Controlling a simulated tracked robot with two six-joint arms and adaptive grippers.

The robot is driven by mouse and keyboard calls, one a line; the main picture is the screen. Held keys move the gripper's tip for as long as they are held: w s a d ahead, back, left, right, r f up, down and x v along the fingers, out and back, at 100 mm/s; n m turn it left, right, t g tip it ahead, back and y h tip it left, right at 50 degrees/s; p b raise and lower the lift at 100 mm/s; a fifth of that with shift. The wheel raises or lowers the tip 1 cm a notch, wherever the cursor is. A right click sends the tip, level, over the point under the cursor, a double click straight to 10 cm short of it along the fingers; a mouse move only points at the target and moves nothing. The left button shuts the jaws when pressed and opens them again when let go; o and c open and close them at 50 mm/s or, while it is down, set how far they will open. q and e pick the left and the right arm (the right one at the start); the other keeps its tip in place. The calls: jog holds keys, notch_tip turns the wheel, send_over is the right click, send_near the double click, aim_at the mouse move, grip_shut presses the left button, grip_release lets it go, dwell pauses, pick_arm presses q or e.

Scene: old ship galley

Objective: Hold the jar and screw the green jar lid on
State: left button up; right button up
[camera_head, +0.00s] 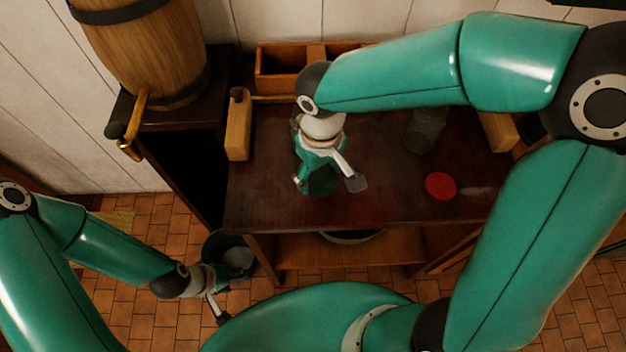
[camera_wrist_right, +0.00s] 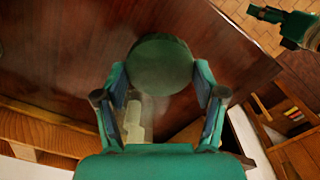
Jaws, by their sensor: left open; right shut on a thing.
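The green lid (camera_head: 322,182) is between the fingertips of my right gripper (camera_head: 328,184), over the left middle of the dark table. In the right wrist view the lid (camera_wrist_right: 160,64) is a round green disc with a finger on each side. A dim glass jar (camera_head: 427,128) stands on the table to the right of the gripper, apart from it. My left gripper (camera_head: 219,302) is open and empty, low in front of the table's left side. It also shows at the upper right of the right wrist view (camera_wrist_right: 295,30).
A red disc (camera_head: 440,186) lies on the table (camera_head: 385,205) in front of the jar. A wooden box (camera_head: 283,70) is at the back, and wooden blocks stand at both sides. A barrel (camera_head: 145,50) stands back left. A dark bucket (camera_head: 232,256) is near my left gripper.

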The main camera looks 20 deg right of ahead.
aim_at(319, 177)
notch_tip(319, 177, up, 15)
dwell(0.5)
